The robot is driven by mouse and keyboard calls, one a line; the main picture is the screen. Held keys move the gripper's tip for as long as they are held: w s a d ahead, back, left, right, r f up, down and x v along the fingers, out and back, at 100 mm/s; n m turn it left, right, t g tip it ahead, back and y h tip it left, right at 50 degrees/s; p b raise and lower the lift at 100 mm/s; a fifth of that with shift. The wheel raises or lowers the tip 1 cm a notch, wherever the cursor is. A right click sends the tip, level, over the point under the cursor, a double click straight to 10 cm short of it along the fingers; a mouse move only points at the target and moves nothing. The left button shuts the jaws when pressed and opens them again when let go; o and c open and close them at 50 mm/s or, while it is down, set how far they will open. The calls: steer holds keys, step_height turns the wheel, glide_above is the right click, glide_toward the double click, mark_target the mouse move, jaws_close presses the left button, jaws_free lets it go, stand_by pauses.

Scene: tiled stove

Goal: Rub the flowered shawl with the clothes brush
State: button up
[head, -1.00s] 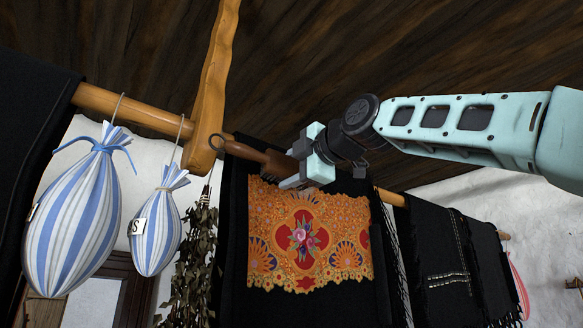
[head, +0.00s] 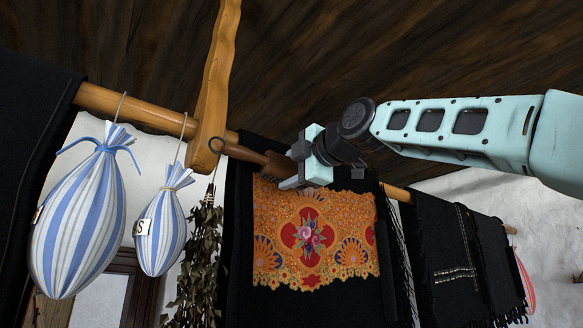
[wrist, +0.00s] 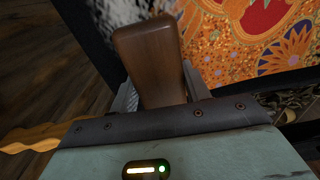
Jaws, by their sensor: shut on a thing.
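The flowered shawl (head: 312,237) is black with an orange panel and a red centre with a rose. It hangs over a wooden pole, and its orange panel also shows in the wrist view (wrist: 250,45). My gripper (head: 295,165) is at the top of the shawl, near the pole. It is shut on the clothes brush (head: 250,156), a brown wooden block that points left in the head view. In the wrist view the brush (wrist: 150,60) stands between the fingers.
Two striped bags (head: 75,220) hang from the wooden pole (head: 140,110) at left, with a dried herb bunch (head: 203,255) beside them. A wavy wooden bracket (head: 214,85) holds the pole. A black fringed shawl (head: 455,255) hangs at right.

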steer(key=shift+w+a, duration=0.2)
steer(key=shift+w, duration=0.1)
